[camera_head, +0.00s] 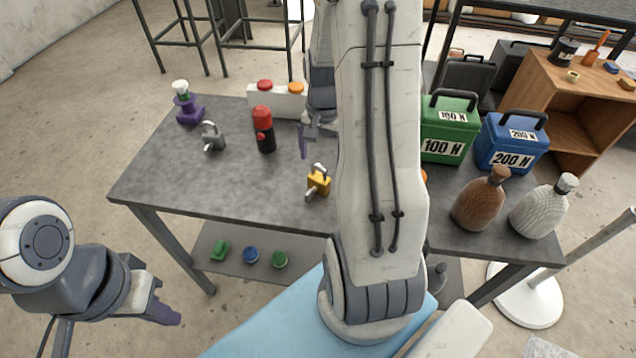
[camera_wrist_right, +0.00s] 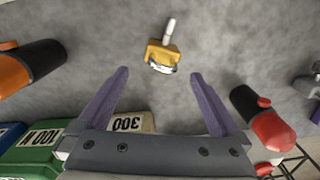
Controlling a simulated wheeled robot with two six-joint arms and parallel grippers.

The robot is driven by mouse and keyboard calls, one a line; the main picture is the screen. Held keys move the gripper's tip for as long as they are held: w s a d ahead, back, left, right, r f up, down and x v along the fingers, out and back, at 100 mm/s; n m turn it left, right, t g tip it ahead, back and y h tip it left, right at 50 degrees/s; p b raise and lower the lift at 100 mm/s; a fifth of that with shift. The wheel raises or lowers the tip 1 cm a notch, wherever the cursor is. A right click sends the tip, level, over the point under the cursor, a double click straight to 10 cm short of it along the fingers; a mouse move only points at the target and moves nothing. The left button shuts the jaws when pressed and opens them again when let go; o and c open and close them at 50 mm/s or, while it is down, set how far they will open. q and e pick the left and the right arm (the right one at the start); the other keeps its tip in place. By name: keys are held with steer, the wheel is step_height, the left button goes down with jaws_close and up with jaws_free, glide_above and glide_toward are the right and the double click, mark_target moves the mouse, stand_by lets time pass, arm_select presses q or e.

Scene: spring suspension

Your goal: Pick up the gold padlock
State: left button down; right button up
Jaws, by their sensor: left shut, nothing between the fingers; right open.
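The gold padlock (camera_head: 318,184) lies on the grey table near its front edge, with a silver shackle and a key-like silver stem. It also shows in the right wrist view (camera_wrist_right: 162,55), ahead of the fingers and roughly between their lines. My right gripper (camera_wrist_right: 158,85) is open and empty, with purple fingers apart from the padlock. In the head view my right gripper (camera_head: 306,140) is partly hidden behind my arm, above the table and behind the padlock. My left gripper (camera_head: 170,318) is shut and empty at lower left, off the table.
A grey padlock (camera_head: 212,137) and a red-and-black flashlight-like object (camera_head: 263,130) stand left of the gold one. Green (camera_head: 447,130) and blue (camera_head: 510,142) weight boxes, a brown bottle (camera_head: 481,200) and a white bottle (camera_head: 543,207) are at right. The table's left front is clear.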

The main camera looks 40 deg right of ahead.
mark_target(320, 176)
steer(key=f, duration=0.4)
steer(key=f+p, duration=0.1)
steer(key=f, duration=0.3)
steer(key=shift+w+a+f, duration=0.1)
steer(key=shift+a+f, duration=0.1)
steer(key=shift+f, duration=0.05)
jaws_close()
